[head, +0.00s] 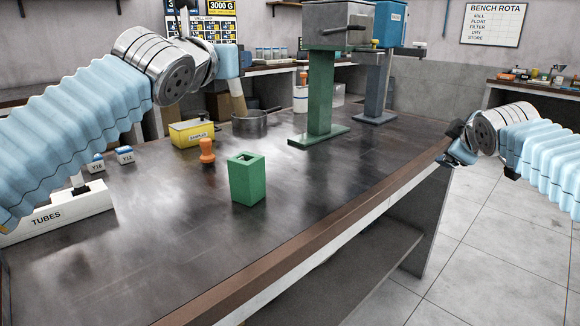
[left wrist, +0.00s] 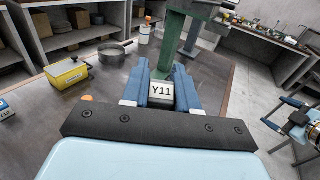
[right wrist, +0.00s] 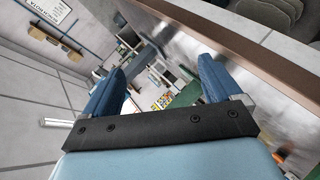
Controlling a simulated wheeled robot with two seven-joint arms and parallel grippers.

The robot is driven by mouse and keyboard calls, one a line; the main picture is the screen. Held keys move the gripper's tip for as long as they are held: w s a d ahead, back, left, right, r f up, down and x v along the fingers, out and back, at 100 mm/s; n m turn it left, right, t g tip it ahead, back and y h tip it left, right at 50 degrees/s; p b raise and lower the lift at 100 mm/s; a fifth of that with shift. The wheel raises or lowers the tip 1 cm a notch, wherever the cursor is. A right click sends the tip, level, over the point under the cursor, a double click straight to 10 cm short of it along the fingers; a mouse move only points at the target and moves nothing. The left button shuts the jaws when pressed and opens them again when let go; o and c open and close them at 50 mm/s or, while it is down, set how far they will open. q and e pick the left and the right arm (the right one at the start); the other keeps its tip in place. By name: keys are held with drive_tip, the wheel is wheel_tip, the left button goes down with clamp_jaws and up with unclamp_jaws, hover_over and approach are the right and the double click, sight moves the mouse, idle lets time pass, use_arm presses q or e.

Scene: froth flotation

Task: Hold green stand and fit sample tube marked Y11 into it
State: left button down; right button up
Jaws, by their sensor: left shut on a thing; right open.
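The green stand (head: 246,180) is an upright block with a square opening in its top, standing alone on the dark bench. My left gripper (head: 229,64) is raised above the bench, behind the stand in the head view. It is shut on the sample tube marked Y11, whose label (left wrist: 162,89) shows between the blue fingers in the left wrist view. A tan length (head: 238,98) below the fingers looks like the tube's body, slightly tilted. My right gripper (head: 458,150) is open and empty beyond the bench's right edge, apart from the stand. Its spread fingers show in the right wrist view (right wrist: 162,80).
An orange knobbed piece (head: 207,151), yellow box (head: 191,133) and metal pan (head: 250,123) stand behind the stand. A green machine post (head: 320,95) stands behind. The front bench is clear.

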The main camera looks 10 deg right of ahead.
sight(247, 175)
drive_tip(key=w+a+f+y, duration=0.1)
drive_tip(key=a+y, duration=0.1)
drive_tip(key=a, duration=0.3)
drive_tip(key=w+a+f+y, duration=0.2)
drive_tip(key=a, duration=0.4)
drive_tip(key=w+a+f+n+y, duration=0.1)
drive_tip(key=a+f+y, duration=0.1)
drive_tip(key=a, duration=0.4)
drive_tip(key=shift+w+a+y, duration=0.15)
drive_tip(key=shift+w+y, duration=0.15)
drive_tip(key=shift+y, duration=0.3)
drive_tip(key=a+y, duration=0.1)
drive_tip(key=a, duration=0.2)
drive_tip(key=a+g+y, duration=0.1)
drive_tip(key=a, duration=0.2)
drive_tip(key=s+a+y, duration=0.1)
drive_tip(key=a, duration=0.2)
drive_tip(key=shift+s+a+n+y, duration=0.1)
drive_tip(key=shift+a+n+y, duration=0.2)
drive_tip(key=shift+a+y, duration=0.1)
drive_tip(key=s+a+r+g+y, duration=0.2)
drive_tip(key=s+a+y, duration=0.2)
drive_tip(key=a, duration=0.6)
drive_tip(key=shift+n, duration=0.3)
drive_tip(key=x, duration=1.1)
drive_tip(key=shift+w+a+f, duration=0.1)
drive_tip(key=shift+w+f, duration=0.05)
drive_tip(key=shift+w, duration=0.1)
drive_tip(key=c, duration=1.1)
